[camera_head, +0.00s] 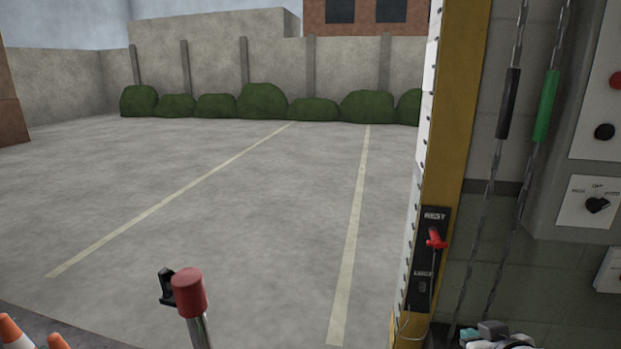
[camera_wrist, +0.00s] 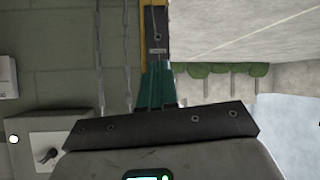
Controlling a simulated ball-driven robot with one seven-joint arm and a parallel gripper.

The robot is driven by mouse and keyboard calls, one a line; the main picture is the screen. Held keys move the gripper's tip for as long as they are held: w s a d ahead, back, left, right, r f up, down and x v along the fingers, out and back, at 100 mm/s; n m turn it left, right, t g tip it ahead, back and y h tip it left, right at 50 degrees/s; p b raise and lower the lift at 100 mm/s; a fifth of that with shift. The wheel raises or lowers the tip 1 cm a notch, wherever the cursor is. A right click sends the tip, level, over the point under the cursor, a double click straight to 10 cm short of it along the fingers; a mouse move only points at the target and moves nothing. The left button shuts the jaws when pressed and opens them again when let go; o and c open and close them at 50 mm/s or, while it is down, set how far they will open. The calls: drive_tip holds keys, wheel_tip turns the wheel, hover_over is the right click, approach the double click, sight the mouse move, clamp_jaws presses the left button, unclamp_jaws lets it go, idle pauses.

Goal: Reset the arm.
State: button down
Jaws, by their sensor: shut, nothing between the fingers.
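My gripper (camera_wrist: 160,80) shows in the wrist view as teal fingers pressed together, pointing up in the picture, with nothing between them. The fingers rise from a dark wrist plate. Beyond their tips are the yellow post and its black plate (camera_wrist: 156,26). In the head view, a white and teal part of my arm shows at the bottom right edge, below the hanging chains. The fingers cannot be made out there.
A yellow post (camera_head: 455,110) carries a black plate (camera_head: 428,262) with a red hook marked REST. Two chains, with a black sleeve (camera_head: 508,104) and a green sleeve (camera_head: 547,105), hang beside a grey control box (camera_head: 568,190). A red-capped post (camera_head: 189,291) and cones (camera_head: 14,332) stand lower left. The paved yard (camera_head: 230,200) is open.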

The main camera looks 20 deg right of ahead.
drive_tip(key=s+a+f+g+y, duration=0.1)
drive_tip(key=s+a+f+g, duration=0.2)
drive_tip(key=s+f, duration=0.4)
drive_tip(key=s+a+f+n+g+y, duration=0.1)
drive_tip(key=s+a+f+g, duration=0.2)
drive_tip(key=s+a+f, duration=0.3)
drive_tip(key=s+a+f+n+g+y, duration=0.1)
drive_tip(key=s+a+f+g+y, duration=0.1)
drive_tip(key=s+a+f, duration=0.3)
drive_tip(key=s+f+g, duration=0.1)
drive_tip(key=s+f, duration=0.2)
drive_tip(key=s, duration=0.2)
drive_tip(key=shift+f, duration=0.2)
drive_tip(key=shift+w+a, duration=0.1)
idle(5.4)
